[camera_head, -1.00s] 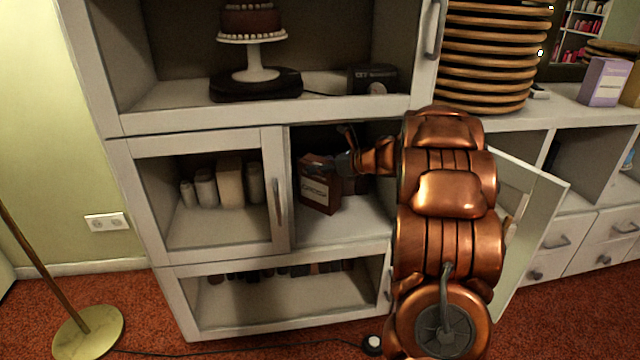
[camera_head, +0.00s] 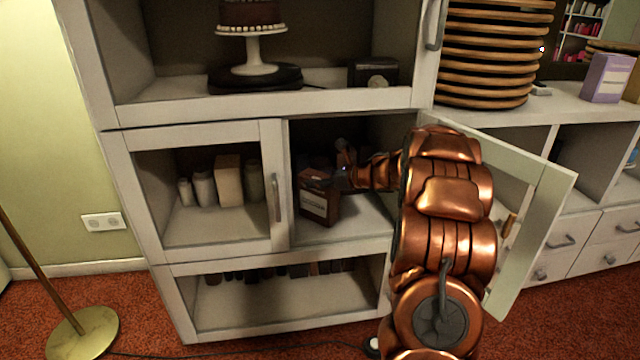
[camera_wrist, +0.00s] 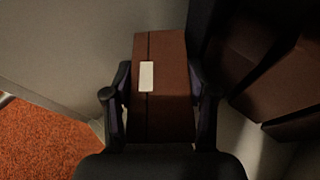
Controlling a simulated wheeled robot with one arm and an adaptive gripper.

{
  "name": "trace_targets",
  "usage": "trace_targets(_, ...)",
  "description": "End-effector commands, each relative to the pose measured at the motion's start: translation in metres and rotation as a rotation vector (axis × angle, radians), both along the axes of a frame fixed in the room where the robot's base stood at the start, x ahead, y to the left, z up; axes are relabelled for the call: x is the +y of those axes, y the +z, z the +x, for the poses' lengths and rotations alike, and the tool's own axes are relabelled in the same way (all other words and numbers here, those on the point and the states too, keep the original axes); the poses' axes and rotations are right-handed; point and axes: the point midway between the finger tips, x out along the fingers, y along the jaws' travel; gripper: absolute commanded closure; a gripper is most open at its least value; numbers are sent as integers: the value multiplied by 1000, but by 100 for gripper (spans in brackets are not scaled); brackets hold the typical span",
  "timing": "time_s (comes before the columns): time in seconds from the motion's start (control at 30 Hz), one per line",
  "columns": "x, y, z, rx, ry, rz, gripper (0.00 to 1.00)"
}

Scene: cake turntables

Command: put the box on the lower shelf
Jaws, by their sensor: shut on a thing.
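The box (camera_head: 318,198) is brown with a pale label on its front. It is inside the right compartment of the cabinet's middle level, close to that compartment's floor; I cannot tell whether it touches it. My gripper (camera_head: 343,172) reaches in from the right and is shut on the box. In the wrist view the box (camera_wrist: 163,85) sits between the two fingers of my gripper (camera_wrist: 160,100), with a small white label on its face.
A glass door (camera_head: 202,190) covers the left middle compartment with jars behind it. The right door (camera_head: 540,215) stands open beside my arm. A cake on a stand (camera_head: 252,50) is on the shelf above. A brass lamp base (camera_head: 83,335) stands on the carpet at left.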

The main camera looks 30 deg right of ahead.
Motion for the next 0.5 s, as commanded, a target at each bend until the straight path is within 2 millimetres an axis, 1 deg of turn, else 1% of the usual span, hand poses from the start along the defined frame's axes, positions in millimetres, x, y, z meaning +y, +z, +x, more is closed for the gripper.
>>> trace_targets(0.23,0,1,1,-4,0,-1,100)
trace_targets(0.4,0,-2,1,-3,1,-1,100)
trace_targets(0.43,0,-1,1,-3,1,-1,40)
trace_targets(0.5,0,-1,1,-3,1,-1,33)
